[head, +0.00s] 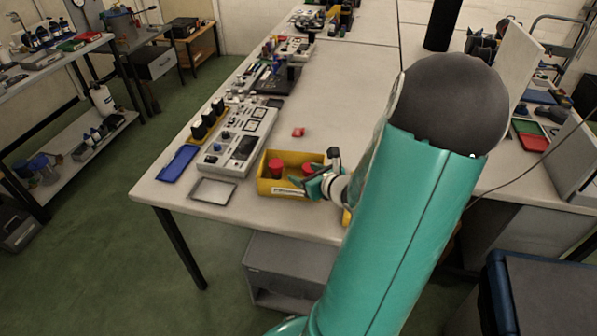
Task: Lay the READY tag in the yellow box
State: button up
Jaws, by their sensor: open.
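The yellow box (264,184) stands near the front edge of the central table, with a dark label on its front wall. Two red objects show in it, a cylinder-like one (276,167) at the left and another (308,168) nearer my gripper. My gripper (313,183) is open at the box's front right, over or beside its rim; I cannot tell whether it touches. My own arm covers the area right of the box. No tag can be read as READY; a small red piece (298,132) lies on the table behind the box, too small to identify.
A grey control panel (238,138) stands left of the box. A blue tray (178,163) and a grey shallow tray (213,191) lie near the table's left front corner. The tabletop (345,85) behind the box is mostly clear.

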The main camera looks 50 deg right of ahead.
jog(key=v, duration=0.7)
jog(key=shift+s, duration=0.15)
jog(key=shift+a+r, duration=0.1)
jog(key=w+a+r+n+g+y, duration=0.2)
jog(key=w+a+n+g+y, duration=0.15)
jog(key=a+n, duration=0.6)
jog(key=w+a+r+n+g+y, duration=0.2)
jog(key=w+a+n+y, duration=0.15)
jog(key=a+n, duration=0.65)
jog(key=s+a+r+n+g+h, duration=0.1)
jog(key=s+a+r+n+h, duration=0.1)
jog(key=a+r+n, duration=0.3)
jog(key=s+a+r+n+g+h, duration=0.1)
jog(key=s+a+r+n+h, duration=0.1)
jog(key=s+a+r+n, duration=0.3)
jog(key=a+n, duration=0.4)
jog(key=n, duration=0.4)
jog(key=shift+r, duration=0.15)
jog(key=shift+n+g, duration=0.25)
